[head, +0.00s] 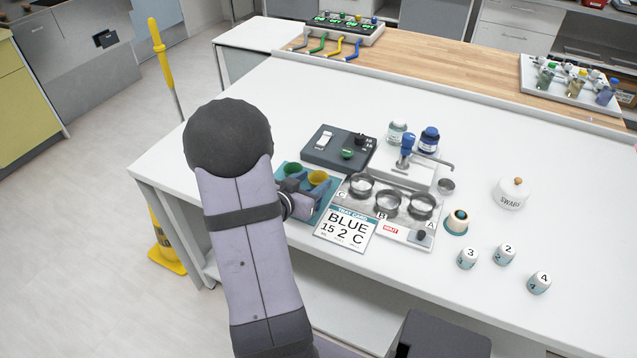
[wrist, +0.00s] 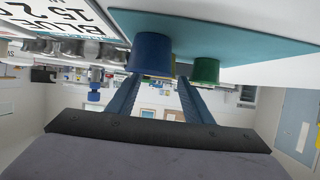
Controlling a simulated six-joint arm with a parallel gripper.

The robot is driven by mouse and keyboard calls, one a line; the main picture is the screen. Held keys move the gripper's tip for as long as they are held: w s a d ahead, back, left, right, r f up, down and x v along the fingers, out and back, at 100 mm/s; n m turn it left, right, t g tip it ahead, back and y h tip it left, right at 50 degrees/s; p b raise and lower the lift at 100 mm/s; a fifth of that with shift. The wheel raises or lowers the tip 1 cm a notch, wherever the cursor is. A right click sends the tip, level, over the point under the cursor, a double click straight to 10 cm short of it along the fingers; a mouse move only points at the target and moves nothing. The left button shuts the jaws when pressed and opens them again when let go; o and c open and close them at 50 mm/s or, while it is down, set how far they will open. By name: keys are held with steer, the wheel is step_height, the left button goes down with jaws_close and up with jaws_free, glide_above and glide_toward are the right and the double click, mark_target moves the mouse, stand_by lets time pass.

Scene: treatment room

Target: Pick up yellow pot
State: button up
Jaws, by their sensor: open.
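The yellow pot (head: 317,178) stands on a teal mat (head: 327,203) in the head view, just beyond my gripper (head: 302,188). A green pot (head: 293,170) stands to its left. In the wrist view, which looks upside down, a blue pot (wrist: 150,55) is close before my open gripper (wrist: 157,82), and the green pot (wrist: 206,70) is to the right. Only a thin yellow sliver (wrist: 173,65) shows behind the blue pot. My gripper looks empty; its fingertips are partly hidden, so I cannot tell whether they touch a pot.
A card (head: 346,229) reading "BLUE 15 2 C" lies to the right of the mat. A dark scale-like device (head: 335,147) stands behind it. A rack with metal rings (head: 388,203) is further right. Numbered white pots (head: 505,254) stand at the right. The table's left end is clear.

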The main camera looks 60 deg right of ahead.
mark_target(322, 175)
steer(key=shift+x, duration=1.95)
steer(key=c, duration=0.7)
steer(key=shift+o, duration=0.2)
